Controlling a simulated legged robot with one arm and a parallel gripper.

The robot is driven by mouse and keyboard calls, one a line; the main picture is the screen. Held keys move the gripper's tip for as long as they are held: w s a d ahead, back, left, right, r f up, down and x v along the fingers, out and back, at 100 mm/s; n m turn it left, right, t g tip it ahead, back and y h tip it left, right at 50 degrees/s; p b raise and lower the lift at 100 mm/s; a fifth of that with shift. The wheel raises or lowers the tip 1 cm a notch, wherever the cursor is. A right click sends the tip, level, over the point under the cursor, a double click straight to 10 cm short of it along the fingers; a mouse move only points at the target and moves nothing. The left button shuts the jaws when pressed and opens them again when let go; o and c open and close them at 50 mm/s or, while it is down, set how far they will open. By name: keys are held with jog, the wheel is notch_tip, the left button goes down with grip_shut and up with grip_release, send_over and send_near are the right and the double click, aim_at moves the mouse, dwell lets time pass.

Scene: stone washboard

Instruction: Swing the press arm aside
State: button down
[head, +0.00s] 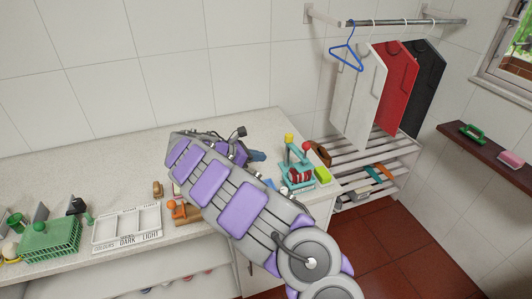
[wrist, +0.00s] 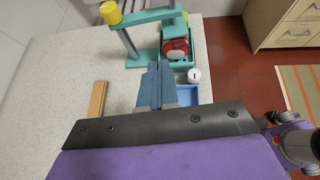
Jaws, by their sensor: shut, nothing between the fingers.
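The teal press (head: 298,172) stands near the right end of the stone counter, with a yellow knob (head: 289,138) and a red knob (head: 307,146) on top. In the wrist view its teal press arm (wrist: 152,15) runs across the top, from the yellow knob (wrist: 108,12) towards a red part (wrist: 175,46) on the right. My gripper (wrist: 158,66) has its blue fingers together, empty, just in front of the press. In the head view the fingers (head: 257,156) show left of the press, and my arm hides part of the counter.
A white cup (wrist: 194,75) and a blue tray (wrist: 186,94) sit right of my fingers. A wooden block (wrist: 98,99) lies to the left. A sorting tray (head: 127,230) and a green basket (head: 52,241) are on the counter's left. Garments hang from a rail (head: 405,23) on the right.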

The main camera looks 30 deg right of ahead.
jog(key=b, duration=0.2)
send_near(297, 148)
notch_tip(297, 148, down, 5)
jog(key=s+d, duration=0.3)
jog(key=shift+s+a+r+b, duration=0.1)
jog(key=shift+a+r+b, duration=0.4)
jog(key=shift+r, duration=0.1)
